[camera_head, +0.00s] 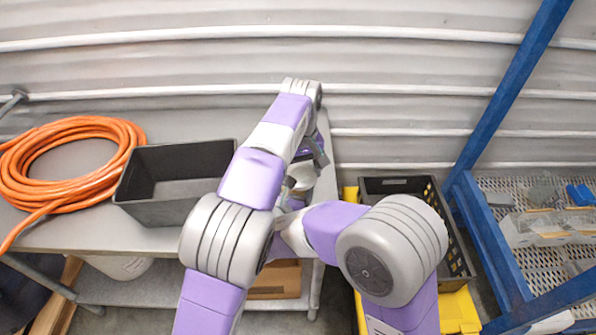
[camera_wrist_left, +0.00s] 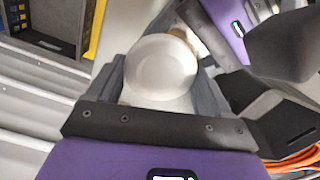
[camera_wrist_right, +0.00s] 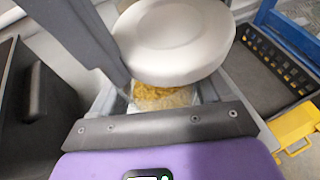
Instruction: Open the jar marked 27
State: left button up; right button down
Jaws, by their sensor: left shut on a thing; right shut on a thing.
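The jar (camera_wrist_right: 162,97) shows in the right wrist view, clear-sided with yellow contents, and its mark is not readable. A pale round lid (camera_wrist_right: 173,38) lies over it, hiding its top; I cannot tell whether it is still seated. The lid (camera_wrist_left: 160,66) also shows face-on in the left wrist view. My left gripper (camera_wrist_left: 162,78) is shut on the lid, a finger on either side. My right gripper (camera_wrist_right: 168,100) is shut on the jar body below. In the head view my left gripper (camera_head: 310,155) is partly visible above the bench, and my arms hide most of the jar.
A grey bench (camera_head: 95,235) holds a coiled orange hose (camera_head: 70,125) and a black bin (camera_head: 150,208) left of my arms. A black perforated crate (camera_head: 452,235) stands on something yellow at right, beside a blue frame (camera_head: 500,95). A corrugated wall closes the back.

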pick_arm(q)
jog(key=shift+a+r, duration=0.25)
jog(key=shift+r, duration=0.45)
pick_arm(e)
jog(key=shift+d, duration=0.3)
